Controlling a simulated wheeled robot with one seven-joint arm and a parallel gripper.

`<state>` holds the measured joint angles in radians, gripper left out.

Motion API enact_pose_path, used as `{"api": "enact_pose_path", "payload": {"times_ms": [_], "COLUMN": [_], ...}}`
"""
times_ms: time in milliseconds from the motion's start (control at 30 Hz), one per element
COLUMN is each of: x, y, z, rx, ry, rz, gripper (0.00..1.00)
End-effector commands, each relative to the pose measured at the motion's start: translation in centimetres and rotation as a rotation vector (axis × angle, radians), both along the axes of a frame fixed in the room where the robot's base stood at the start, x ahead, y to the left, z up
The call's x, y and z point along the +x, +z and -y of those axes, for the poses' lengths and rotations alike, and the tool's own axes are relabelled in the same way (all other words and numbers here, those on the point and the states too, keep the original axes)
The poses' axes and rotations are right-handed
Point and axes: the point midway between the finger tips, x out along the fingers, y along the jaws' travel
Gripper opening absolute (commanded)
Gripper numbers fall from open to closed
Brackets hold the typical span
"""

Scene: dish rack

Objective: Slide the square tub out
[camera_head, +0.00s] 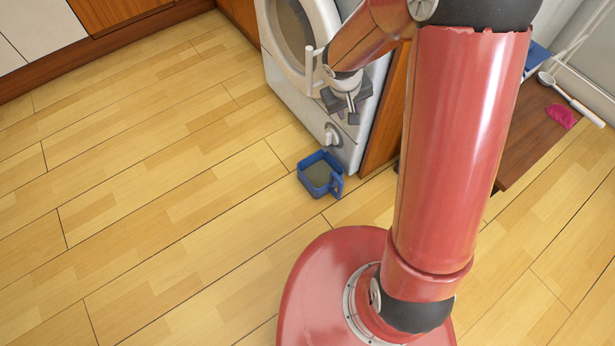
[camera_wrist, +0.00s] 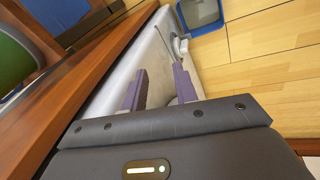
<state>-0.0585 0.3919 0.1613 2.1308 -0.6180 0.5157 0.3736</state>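The square tub (camera_head: 317,189) is blue, with a handle on its right side, and sits on the wood floor at the lower front of the white washing machine. It looks empty. It also shows at the top of the wrist view, as a blue rim (camera_wrist: 200,24) around a grey inside. My gripper (camera_head: 348,110) is beside the washing machine's front, above the tub and apart from it. In the wrist view my gripper's two fingers (camera_wrist: 160,85) stand apart with nothing between them.
The white washing machine (camera_head: 290,85) stands behind the tub, with a round door and a knob low on its front. A brown wooden surface (camera_head: 530,130) at right bears a pink item (camera_head: 561,116) and a ladle-like utensil (camera_head: 570,97). The floor (camera_head: 150,200) at left is clear.

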Motion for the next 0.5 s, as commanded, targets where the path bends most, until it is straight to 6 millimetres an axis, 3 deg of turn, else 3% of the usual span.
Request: {"api": "enact_pose_path", "payload": {"times_ms": [167,267,400,500], "x": [0.9,1.1,0.5,-0.5], "y": [-5.8,-10.3,-18.3,-23.1], "z": [-1.7,-3.1,-5.7,-7.3], "rx": [0.012,0.027,0.069,0.104], "ry": [0.054,0.093,0.158,0.194], "rz": [-0.05,-0.087,-0.152,-0.193], "gripper": [0.29,0.29,0.29,0.29]}}
